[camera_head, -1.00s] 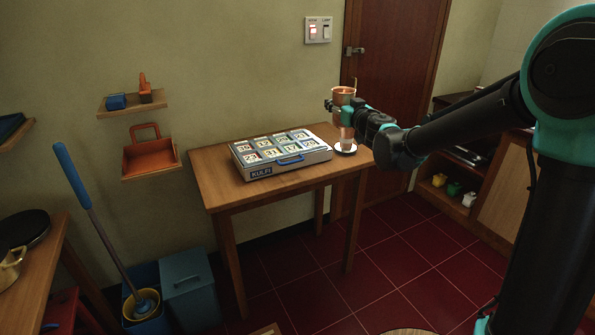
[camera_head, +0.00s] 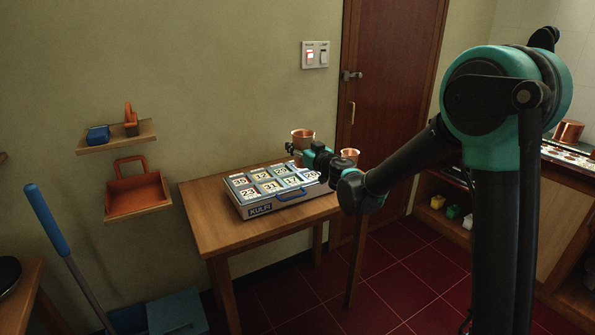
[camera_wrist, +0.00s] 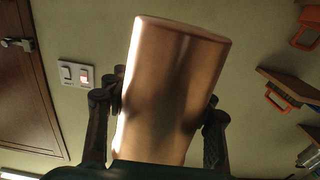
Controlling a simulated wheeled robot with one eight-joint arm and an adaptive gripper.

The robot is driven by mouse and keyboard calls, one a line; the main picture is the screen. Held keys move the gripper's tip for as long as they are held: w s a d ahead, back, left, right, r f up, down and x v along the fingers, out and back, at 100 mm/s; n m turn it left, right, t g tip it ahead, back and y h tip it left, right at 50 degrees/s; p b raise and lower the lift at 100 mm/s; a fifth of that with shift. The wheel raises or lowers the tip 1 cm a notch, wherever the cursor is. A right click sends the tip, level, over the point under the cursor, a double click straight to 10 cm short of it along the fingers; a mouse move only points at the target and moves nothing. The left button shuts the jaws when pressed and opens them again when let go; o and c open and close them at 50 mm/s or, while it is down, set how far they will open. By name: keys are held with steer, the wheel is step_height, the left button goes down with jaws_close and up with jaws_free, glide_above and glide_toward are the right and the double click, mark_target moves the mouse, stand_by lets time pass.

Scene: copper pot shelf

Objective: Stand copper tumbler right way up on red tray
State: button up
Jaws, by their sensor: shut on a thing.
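The copper tumbler (camera_head: 303,137) is held by my gripper (camera_head: 305,153) above the back of the wooden table. It looks upright, with its open rim on top in the head view. The wrist view looks upside down against the room; there the tumbler (camera_wrist: 170,90) fills the middle, between the two fingers (camera_wrist: 160,112). Its closed end points to the picture's top, slightly tilted in the picture. An orange-red tray (camera_head: 139,201) with a raised handle rests on the lower wall shelf, left of and apart from my gripper. Its inside looks empty.
A numbered KULFI case (camera_head: 259,211) lies on the wooden table (camera_head: 215,235). Another copper cup (camera_head: 350,153) shows behind my wrist. The upper wall shelf (camera_head: 105,145) holds blue and orange items. A blue mop handle (camera_head: 47,218) stands at left.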

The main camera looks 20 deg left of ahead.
step_height(320, 180, down, 9)
steer(key=shift+f, duration=0.15)
stand_by(0.4)
steer(key=shift+f, duration=0.55)
steer(key=o, duration=1.3)
steer(key=shift+o, duration=0.2)
steer(key=shift+r, duration=0.15)
